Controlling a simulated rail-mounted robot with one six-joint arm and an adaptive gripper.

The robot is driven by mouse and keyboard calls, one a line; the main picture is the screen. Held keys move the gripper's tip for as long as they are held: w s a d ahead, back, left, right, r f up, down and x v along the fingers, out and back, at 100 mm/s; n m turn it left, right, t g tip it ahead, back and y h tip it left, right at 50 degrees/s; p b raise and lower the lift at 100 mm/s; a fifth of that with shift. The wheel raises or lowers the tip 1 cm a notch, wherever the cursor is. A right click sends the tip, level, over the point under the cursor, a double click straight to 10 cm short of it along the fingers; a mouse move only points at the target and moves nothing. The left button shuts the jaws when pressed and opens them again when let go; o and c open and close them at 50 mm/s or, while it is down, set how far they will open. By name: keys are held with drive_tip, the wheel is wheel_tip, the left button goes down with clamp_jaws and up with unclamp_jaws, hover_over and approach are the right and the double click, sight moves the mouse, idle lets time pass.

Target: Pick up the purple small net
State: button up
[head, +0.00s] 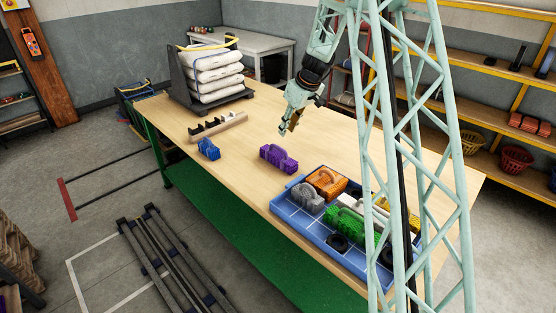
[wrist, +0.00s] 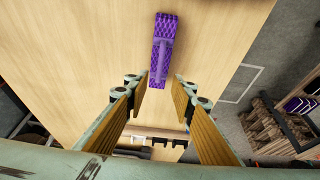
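The purple net (head: 278,158) lies on the wooden table as a ridged bundle with a raised middle. It also shows in the wrist view (wrist: 161,48), its near end just beyond the space between my fingertips. My gripper (head: 290,124) hangs above the table, up and slightly right of the purple net in the head view. In the wrist view my gripper (wrist: 160,88) has its two tan-padded fingers spread apart with nothing between them. The gripper and net are apart. No second purple net shows on the table.
A blue net (head: 208,149) lies left of the purple one, near a low slotted rack (head: 218,127). A blue tray (head: 285,207) at right holds grey, orange and green nets. White sacks (head: 215,72) stand stacked in a dark frame behind. Bare tabletop surrounds the purple net.

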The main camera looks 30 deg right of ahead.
sight(278, 147)
drive_tip(key=shift+f, duration=0.1)
drive_tip(key=shift+b+x, duration=0.4)
drive_tip(key=shift+x, duration=3.85)
drive_tip(key=shift+f, duration=0.1)
drive_tip(key=shift+x, duration=2.5)
drive_tip(key=shift+w, duration=0.1)
drive_tip(key=shift+c, duration=0.5)
clamp_jaws()
